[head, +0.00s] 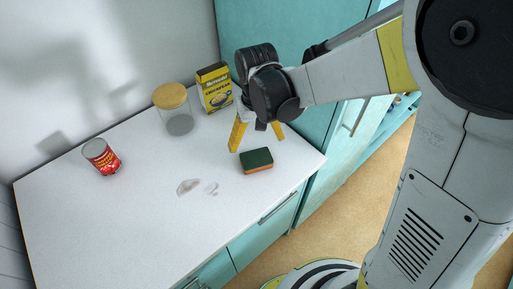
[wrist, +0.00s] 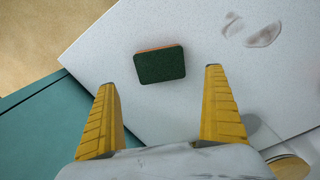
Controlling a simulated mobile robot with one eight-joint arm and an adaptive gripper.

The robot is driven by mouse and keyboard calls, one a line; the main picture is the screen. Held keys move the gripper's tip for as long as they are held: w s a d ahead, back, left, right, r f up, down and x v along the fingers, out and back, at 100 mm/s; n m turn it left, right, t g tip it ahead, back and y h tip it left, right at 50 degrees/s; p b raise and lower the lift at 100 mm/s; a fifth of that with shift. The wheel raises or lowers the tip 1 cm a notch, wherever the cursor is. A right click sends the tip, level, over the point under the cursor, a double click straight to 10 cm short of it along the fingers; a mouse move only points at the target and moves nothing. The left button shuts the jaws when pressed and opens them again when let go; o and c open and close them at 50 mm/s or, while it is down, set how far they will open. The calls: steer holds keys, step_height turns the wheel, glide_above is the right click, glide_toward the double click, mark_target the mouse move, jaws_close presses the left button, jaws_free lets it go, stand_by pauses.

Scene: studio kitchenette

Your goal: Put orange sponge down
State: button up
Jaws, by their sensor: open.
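The orange sponge (head: 257,168) has a dark green scouring top and lies flat on the white counter near its right edge in the head view. In the wrist view the sponge (wrist: 160,65) lies beyond the fingertips, between their lines, with a thin orange edge showing. My gripper (head: 256,137) has yellow fingers spread apart above the counter, just behind the sponge. The fingers also show in the wrist view (wrist: 212,79), with nothing between them. No contact with the sponge is visible.
A smeared stain (head: 190,187) lies left of the sponge. The counter front is largely clear.

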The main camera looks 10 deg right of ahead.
steer(key=s+d+r+m+t, duration=0.2)
steer(key=s+d+r+t, duration=0.5)
steer(key=s+d+r, duration=0.3)
steer(key=d+r, duration=0.3)
steer(key=shift+s+d+r, duration=0.25)
steer(key=shift+s+r, duration=0.05)
steer(key=shift+s, duration=0.05)
step_height(320, 180, down, 6)
steer(key=b, duration=0.5)
steer(key=shift+b, duration=0.35)
steer(key=shift+f, duration=0.1)
